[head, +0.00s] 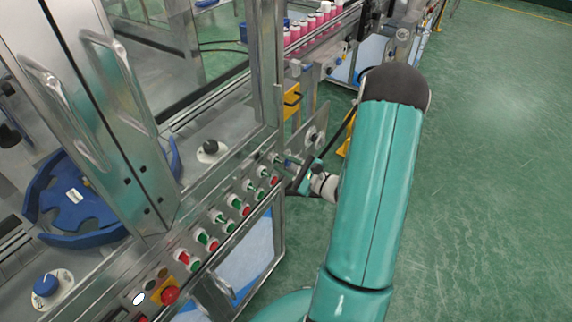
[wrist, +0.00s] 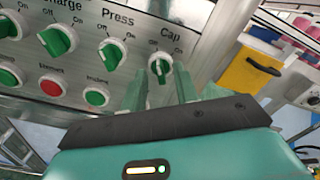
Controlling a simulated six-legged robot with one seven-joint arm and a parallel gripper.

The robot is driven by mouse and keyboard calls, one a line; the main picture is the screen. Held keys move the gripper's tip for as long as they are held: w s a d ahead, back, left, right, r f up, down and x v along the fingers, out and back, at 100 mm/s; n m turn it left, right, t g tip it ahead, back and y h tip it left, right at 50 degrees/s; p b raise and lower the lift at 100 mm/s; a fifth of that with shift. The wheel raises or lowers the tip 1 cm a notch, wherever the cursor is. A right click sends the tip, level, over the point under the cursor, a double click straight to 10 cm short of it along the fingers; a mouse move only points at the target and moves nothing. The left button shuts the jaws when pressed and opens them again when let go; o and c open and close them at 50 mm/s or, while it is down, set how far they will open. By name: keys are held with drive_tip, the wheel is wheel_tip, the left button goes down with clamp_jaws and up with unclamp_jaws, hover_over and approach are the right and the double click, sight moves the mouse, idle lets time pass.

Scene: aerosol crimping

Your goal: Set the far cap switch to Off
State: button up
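The Cap switch (wrist: 160,69) is a small green knob in a white ring, the far end of the top row on the steel panel. In the wrist view the word Cap is above it, with On and Off marks. Its handle looks close to upright; I cannot tell its exact setting. My gripper (wrist: 161,83) is open, with one finger on each side of the knob and a gap between them. I cannot tell whether either finger touches it. In the head view my gripper (head: 298,178) is at the panel's far end, beside the Cap switch (head: 277,158).
The Press switch (wrist: 112,53) is just left of the Cap switch. Red and green buttons, including the Indent button (wrist: 96,96), sit below. A yellow box with a black handle (wrist: 250,70) is to the right. Green floor (head: 490,180) is open to the right.

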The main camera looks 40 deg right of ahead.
drive_tip(key=v, duration=1.4)
drive_tip(key=shift+w+r, duration=0.1)
drive_tip(key=a+r+n+g+y, duration=0.2)
drive_tip(key=a+r+n+g, duration=0.5)
drive_tip(key=a, duration=0.4)
drive_tip(key=a+r+n+g+y, duration=0.35)
drive_tip(key=a+n+g, duration=0.4)
drive_tip(key=a, duration=0.35)
drive_tip(key=s+a+r+n+t+h, duration=0.1)
drive_tip(key=s+a+r+n+h, duration=0.1)
drive_tip(key=r+n+h, duration=0.3)
drive_tip(key=s+a+r+n+t+h, duration=0.2)
drive_tip(key=s+a+r+n+h, duration=0.1)
drive_tip(key=r+n+h, duration=0.3)
drive_tip(key=shift+a+r, duration=0.25)
drive_tip(key=shift+r, duration=0.75)
